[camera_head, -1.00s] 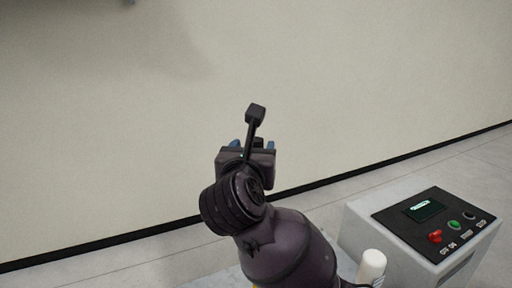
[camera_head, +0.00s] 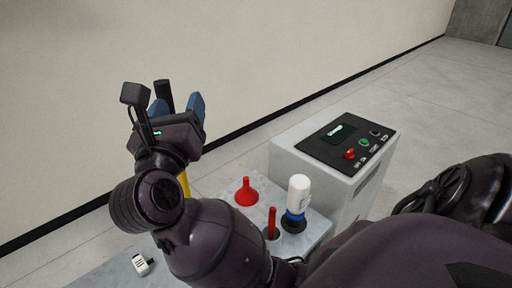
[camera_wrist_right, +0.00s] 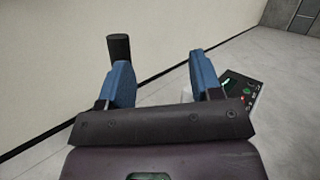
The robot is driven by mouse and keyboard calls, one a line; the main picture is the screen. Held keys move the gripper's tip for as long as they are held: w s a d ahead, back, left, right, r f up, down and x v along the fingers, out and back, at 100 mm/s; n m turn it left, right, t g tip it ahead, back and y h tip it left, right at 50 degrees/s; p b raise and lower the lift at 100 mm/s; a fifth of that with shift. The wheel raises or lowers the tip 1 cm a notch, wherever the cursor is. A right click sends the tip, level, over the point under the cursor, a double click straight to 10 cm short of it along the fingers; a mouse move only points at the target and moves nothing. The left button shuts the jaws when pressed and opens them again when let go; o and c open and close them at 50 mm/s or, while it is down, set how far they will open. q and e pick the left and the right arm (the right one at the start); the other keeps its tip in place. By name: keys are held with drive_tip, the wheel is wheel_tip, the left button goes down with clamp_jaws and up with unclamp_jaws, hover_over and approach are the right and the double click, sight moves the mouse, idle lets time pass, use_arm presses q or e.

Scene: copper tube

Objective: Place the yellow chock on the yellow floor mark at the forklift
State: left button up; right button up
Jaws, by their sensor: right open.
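My right gripper (camera_head: 178,108) is raised in front of the wall, with its two blue fingers apart. It also shows in the right wrist view (camera_wrist_right: 160,62), open with nothing between the fingers. A yellow thing (camera_head: 184,183) shows partly behind my right wrist in the head view; I cannot tell whether it is the chock. The forklift and the yellow floor mark are not in view. My left gripper is not in view.
A grey table (camera_head: 215,205) carries a red funnel (camera_head: 246,192), a red-handled tool (camera_head: 272,222), a white-and-blue bottle (camera_head: 297,200) and a small white item (camera_head: 141,264). A control box (camera_head: 335,150) stands beside it. A black cylinder (camera_wrist_right: 119,47) shows near the left finger. Open floor lies right.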

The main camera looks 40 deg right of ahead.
drive_tip(key=s+f+m+t+y, duration=0.1)
drive_tip(key=s+f+m+y, duration=0.2)
drive_tip(key=f+m+y, duration=0.5)
drive_tip(key=s+d+f+m+y, duration=0.1)
drive_tip(key=f+m+y, duration=0.8)
drive_tip(key=f+m, duration=1.3)
wheel_tip(320, 180, down, 7)
drive_tip(key=shift+s+d+r+m+t, duration=0.1)
drive_tip(key=shift+s+d+m+t, duration=0.25)
drive_tip(key=shift+s, duration=0.55)
drive_tip(key=s+d+f+g, duration=0.1)
drive_tip(key=s+f, duration=0.1)
drive_tip(key=f, duration=0.1)
drive_tip(key=s+d+f+n+g+h, duration=0.1)
drive_tip(key=s+d+f+g, duration=0.1)
drive_tip(key=s+f, duration=0.1)
drive_tip(key=s+d+f+n+g+h, duration=0.1)
drive_tip(key=s+f+g, duration=0.1)
drive_tip(key=f, duration=0.3)
drive_tip(key=shift+s+d+n, duration=0.25)
drive_tip(key=shift+s, duration=0.2)
drive_tip(key=shift+c, duration=0.7)
drive_tip(key=shift+f+b, duration=0.1)
drive_tip(key=shift+b, duration=0.2)
drive_tip(key=shift+c, duration=0.8)
